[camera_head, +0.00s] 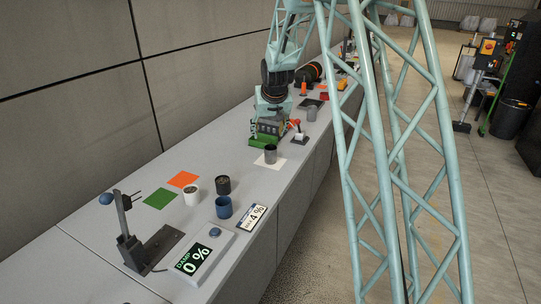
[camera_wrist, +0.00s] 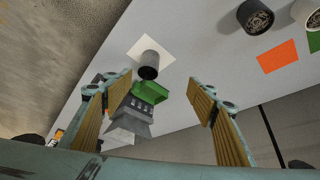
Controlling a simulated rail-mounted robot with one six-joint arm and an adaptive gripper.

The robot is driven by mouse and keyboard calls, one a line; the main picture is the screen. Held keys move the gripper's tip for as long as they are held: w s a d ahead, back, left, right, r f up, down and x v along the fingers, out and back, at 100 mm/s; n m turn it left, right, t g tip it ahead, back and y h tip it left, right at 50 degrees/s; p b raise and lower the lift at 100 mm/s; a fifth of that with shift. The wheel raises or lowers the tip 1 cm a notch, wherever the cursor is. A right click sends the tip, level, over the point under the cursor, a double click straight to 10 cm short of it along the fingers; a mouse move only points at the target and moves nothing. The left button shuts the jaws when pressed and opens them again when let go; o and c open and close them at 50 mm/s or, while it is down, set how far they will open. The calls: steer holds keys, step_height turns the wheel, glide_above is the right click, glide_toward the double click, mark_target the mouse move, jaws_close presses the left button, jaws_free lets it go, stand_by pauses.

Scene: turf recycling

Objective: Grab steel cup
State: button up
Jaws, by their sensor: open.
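A grey metallic cup, which looks like the steel cup (camera_head: 270,154), stands upright on a white square (camera_head: 259,163) on the long bench. In the wrist view the cup (camera_wrist: 149,60) shows on its white square (camera_wrist: 134,49), beyond the fingertips and roughly between them. My gripper (camera_wrist: 163,82) is open and empty, its two yellow-padded fingers spread wide. The cup is apart from both fingers. In the head view my arm reaches down over the bench behind the cup, and the fingers cannot be made out clearly there.
A green-fronted device (camera_head: 262,140) stands close behind the cup. A white cup (camera_head: 192,193), a dark cup (camera_head: 222,186) and a blue cup (camera_head: 224,209) stand nearer. Another grey cylinder (camera_head: 311,114) is farther back. Bare bench lies left of the steel cup.

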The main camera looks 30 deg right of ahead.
glide_toward(272, 150)
steer(key=shift+w+f+p, duration=0.15)
steer(key=shift+f+p, duration=0.05)
steer(key=shift+p, duration=0.1)
stand_by(0.4)
steer(key=shift+b+x, duration=0.55)
steer(key=shift+x, duration=3.7)
steer(key=shift+w+f, duration=0.1)
steer(key=shift+b+x, duration=0.55)
steer(key=shift+x, duration=1.95)
steer(key=shift+w+a, duration=0.1)
steer(key=shift+w, duration=0.05)
steer(key=c, duration=1.1)
